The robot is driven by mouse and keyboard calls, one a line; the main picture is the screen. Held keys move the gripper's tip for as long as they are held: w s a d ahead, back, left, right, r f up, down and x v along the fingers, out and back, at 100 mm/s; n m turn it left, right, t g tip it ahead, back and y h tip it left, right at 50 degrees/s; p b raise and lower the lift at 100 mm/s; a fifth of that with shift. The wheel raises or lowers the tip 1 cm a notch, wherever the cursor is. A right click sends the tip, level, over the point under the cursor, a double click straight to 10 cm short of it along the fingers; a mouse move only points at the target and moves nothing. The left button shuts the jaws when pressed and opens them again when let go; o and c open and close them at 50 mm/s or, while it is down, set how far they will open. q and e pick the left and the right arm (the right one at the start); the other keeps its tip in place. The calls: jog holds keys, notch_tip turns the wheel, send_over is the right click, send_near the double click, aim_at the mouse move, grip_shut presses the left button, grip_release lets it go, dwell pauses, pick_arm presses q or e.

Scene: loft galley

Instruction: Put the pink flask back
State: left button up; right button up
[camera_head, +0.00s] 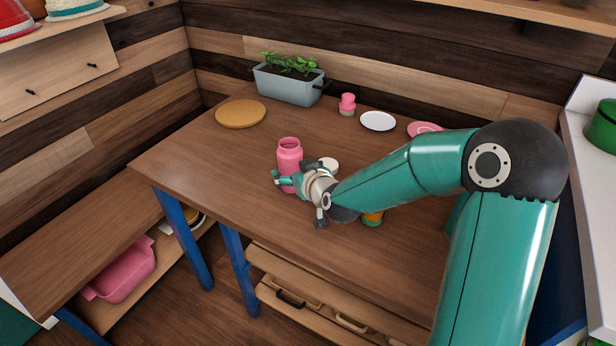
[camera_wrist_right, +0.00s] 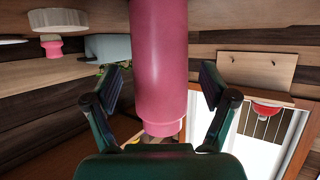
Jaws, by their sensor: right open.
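The pink flask (camera_head: 289,153) stands upright on the wooden table (camera_head: 232,172), near its front left part. My right gripper (camera_head: 287,182) is open at the flask's lower body, with its fingers around the sides. In the right wrist view the flask (camera_wrist_right: 159,55) shows upside down, between the two spread fingers of my right gripper (camera_wrist_right: 160,88). Gaps show between the flask and both fingers. The flask's lower part is partly hidden by the gripper in the head view. My left gripper is not in view.
A white round item (camera_head: 329,164) is just right of the flask. An orange-and-green item (camera_head: 373,219) is partly hidden by my arm. Behind are a round board (camera_head: 241,113), planter (camera_head: 288,84), small pink item (camera_head: 347,101), white plate (camera_head: 378,121) and pink plate (camera_head: 424,128).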

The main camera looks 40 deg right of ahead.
jog(key=v, duration=0.9)
jog(key=shift+s+r, duration=0.15)
jog(key=shift+s, duration=0.25)
jog(key=shift+a+r, duration=0.1)
